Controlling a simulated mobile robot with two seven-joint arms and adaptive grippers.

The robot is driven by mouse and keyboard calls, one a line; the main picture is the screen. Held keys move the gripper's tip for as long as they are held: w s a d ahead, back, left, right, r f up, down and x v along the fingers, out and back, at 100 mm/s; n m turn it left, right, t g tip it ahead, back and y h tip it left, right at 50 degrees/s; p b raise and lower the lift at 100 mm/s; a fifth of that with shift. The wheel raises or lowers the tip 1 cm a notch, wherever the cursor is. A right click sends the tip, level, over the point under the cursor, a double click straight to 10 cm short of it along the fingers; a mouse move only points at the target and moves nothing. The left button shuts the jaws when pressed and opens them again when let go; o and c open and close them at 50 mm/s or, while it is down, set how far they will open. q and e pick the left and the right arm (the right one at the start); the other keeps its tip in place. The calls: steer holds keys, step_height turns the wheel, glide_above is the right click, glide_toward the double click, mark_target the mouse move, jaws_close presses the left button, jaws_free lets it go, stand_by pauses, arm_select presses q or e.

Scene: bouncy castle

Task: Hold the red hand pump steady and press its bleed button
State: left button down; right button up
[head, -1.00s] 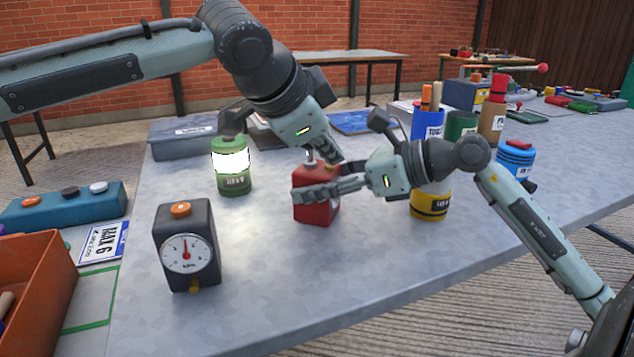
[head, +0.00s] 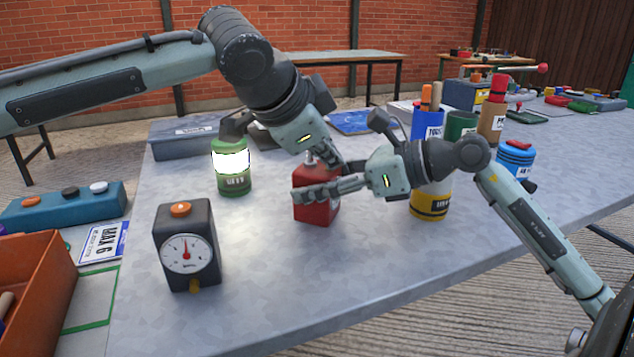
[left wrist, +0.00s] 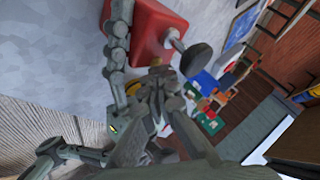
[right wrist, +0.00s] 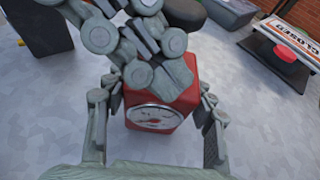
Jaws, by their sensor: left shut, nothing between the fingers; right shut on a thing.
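The red hand pump (head: 317,211) stands upright on the grey table. My left gripper (head: 342,163) is shut and empty, pointing down at the pump's top. In the left wrist view a grey stem with a dark round knob (left wrist: 195,62) stands on the pump's top, beside the left fingers (left wrist: 155,85). The left fingers hide part of the top; I cannot clearly make out the bleed button.
The table's front middle is clear.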

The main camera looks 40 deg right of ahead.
mark_target(330, 174)
arm_select(q)
steer(key=shift+r, duration=0.3)
steer(key=shift+r, duration=3.05)
arm_select(e)
steer(key=o, duration=1.7)
steer(key=shift+s, duration=0.1)
